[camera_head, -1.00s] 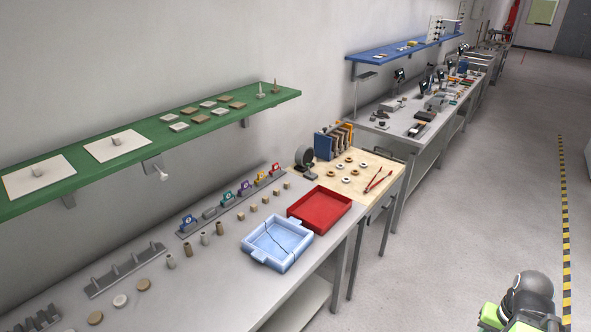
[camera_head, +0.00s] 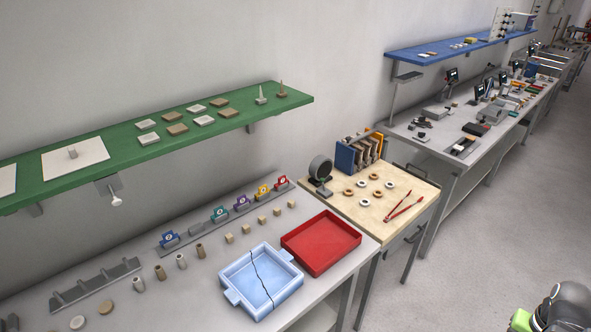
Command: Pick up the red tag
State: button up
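The red tag (camera_head: 281,183) stands at the right end of a row of coloured tags on a grey rack, at the back of the grey bench. To its left are a yellow tag (camera_head: 263,191), a purple tag (camera_head: 242,203), a teal tag (camera_head: 219,214) and a blue tag (camera_head: 170,239). One place between the teal and blue tags shows only a grey block. My gripper's fingers do not show; only a part of my arm, dark and green, is in the bottom right corner, well away from the tags.
A red tray (camera_head: 321,243) and a light blue tray (camera_head: 262,281) with a dark line across it lie at the bench front. Small beige blocks (camera_head: 261,222) stand before the tags. The green shelf (camera_head: 60,184) overhangs the bench. Open floor (camera_head: 480,230) lies right.

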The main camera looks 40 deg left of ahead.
aim_at(282, 180)
jog(key=i, duration=1.95)
jog(key=u, duration=1.9)
jog(key=k, duration=0.2)
jog(key=u, duration=2.2)
jog(key=i, duration=1)
jog(key=u, duration=0.35)
